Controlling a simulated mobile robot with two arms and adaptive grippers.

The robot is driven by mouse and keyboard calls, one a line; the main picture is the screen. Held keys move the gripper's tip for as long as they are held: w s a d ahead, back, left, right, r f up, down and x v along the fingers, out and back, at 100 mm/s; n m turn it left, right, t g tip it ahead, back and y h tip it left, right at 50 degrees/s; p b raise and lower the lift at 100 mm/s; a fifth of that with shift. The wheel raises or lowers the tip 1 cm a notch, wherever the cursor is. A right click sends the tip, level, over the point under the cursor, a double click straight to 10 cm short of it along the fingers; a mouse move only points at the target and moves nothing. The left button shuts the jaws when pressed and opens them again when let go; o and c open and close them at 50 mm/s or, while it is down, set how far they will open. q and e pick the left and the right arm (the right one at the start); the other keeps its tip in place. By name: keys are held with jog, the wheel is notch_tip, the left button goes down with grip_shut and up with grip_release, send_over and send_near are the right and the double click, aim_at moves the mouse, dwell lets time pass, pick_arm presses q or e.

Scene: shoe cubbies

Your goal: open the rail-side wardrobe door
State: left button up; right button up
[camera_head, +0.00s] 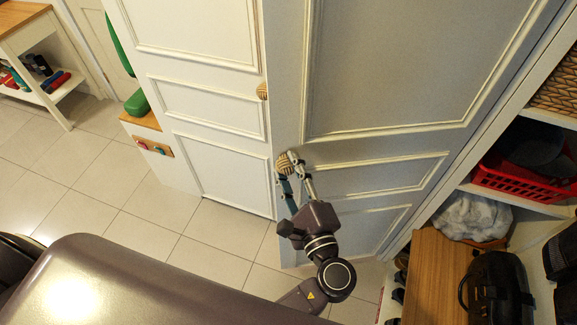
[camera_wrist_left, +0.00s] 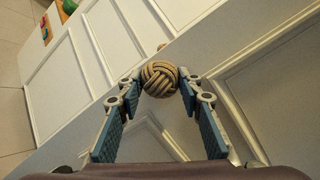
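The wardrobe has two white panelled doors. The right door (camera_head: 375,105), beside the open shelving, stands ajar, its free edge in front of the left door (camera_head: 210,100). The right door carries a round woven-pattern knob (camera_head: 284,165); the left door has a matching knob (camera_head: 262,91). My left gripper (camera_head: 291,164) has one finger on each side of the right door's knob. In the left wrist view the knob (camera_wrist_left: 160,78) sits between the fingertips, which appear closed against it. Which door is rail-side cannot be told, as the inside is hidden. My right gripper is not in view.
Open shelving at the right holds a red basket (camera_head: 518,178), and a black bag (camera_head: 496,290) rests on a wooden bench (camera_head: 437,278). A small shoe table (camera_head: 45,100) stands far left. Tiled floor (camera_head: 125,205) is clear before the left door.

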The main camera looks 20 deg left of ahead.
pick_arm(q)
jog(key=o, duration=0.4)
jog(key=v, duration=0.7)
jog(key=shift+s, duration=0.15)
jog(key=shift+d, duration=0.15)
